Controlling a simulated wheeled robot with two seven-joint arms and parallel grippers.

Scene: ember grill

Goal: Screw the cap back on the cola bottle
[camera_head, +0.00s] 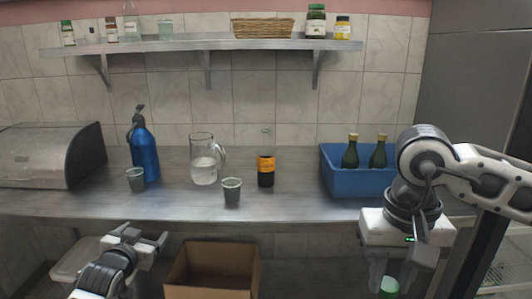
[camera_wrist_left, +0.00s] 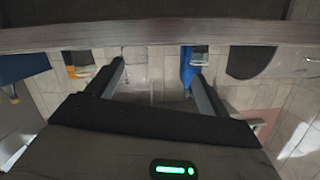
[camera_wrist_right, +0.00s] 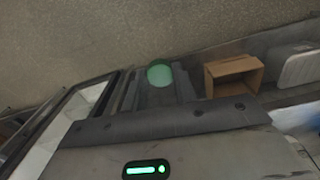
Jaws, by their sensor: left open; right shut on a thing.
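The cola bottle (camera_head: 266,172) stands upright on the counter, right of the pitcher. It has an orange label and dark liquid, and its clear neck shows no cap. My right gripper (camera_head: 392,275) hangs low at the right, in front of the counter, far from the bottle. It is shut on a round green cap (camera_head: 389,287), which also shows between the fingers in the right wrist view (camera_wrist_right: 159,74). My left gripper (camera_head: 133,242) is open and empty in front of the counter at the lower left; its spread fingers show in the left wrist view (camera_wrist_left: 157,70).
A glass pitcher (camera_head: 203,164), a grey cup (camera_head: 232,191) and a blue siphon (camera_head: 144,152) stand left of the bottle. A blue crate (camera_head: 340,183) with two dark bottles is to its right. A cardboard box (camera_head: 212,290) is below. The counter's front edge lies between my grippers and the bottle.

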